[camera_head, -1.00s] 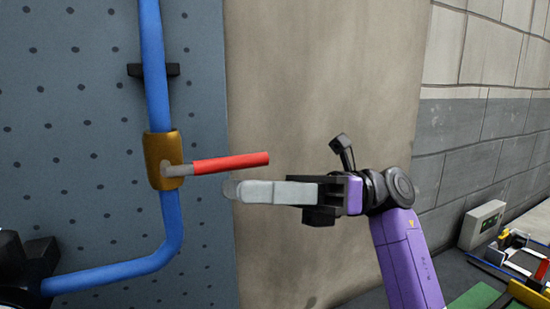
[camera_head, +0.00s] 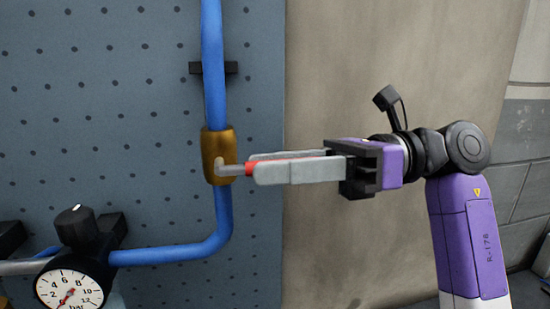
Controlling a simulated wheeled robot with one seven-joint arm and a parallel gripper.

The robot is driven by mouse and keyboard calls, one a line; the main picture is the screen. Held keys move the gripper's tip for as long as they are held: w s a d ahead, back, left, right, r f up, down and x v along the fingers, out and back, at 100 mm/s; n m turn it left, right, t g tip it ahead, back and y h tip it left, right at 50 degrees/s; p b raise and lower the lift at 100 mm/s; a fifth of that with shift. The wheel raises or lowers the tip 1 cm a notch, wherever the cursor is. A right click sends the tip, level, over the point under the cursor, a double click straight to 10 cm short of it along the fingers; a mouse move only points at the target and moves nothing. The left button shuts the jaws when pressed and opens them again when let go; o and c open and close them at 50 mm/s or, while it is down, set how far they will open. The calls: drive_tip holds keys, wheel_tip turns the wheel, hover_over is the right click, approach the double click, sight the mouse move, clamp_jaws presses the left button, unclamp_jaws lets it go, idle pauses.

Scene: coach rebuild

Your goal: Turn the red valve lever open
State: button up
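The red valve lever (camera_head: 249,169) sticks out sideways to the right from a brass valve body (camera_head: 217,144) on a vertical blue pipe (camera_head: 212,50). Its grey stem and a bit of red show at the valve end. The rest is mostly hidden by my gripper (camera_head: 252,165). The gripper comes from the right, its two grey fingers lying along the lever, one in front and one behind, with a strip of red between them. I cannot tell whether the fingers press on the lever or only stand around it.
A pressure gauge (camera_head: 71,289) with a black knob (camera_head: 76,227) above it is at the lower left. The pipe bends left below the valve. A perforated grey-blue panel (camera_head: 110,130) stands behind, and a plain beige wall (camera_head: 330,80) lies to its right.

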drive_tip(key=shift+a, duration=0.15)
clamp_jaws()
idle(1.4)
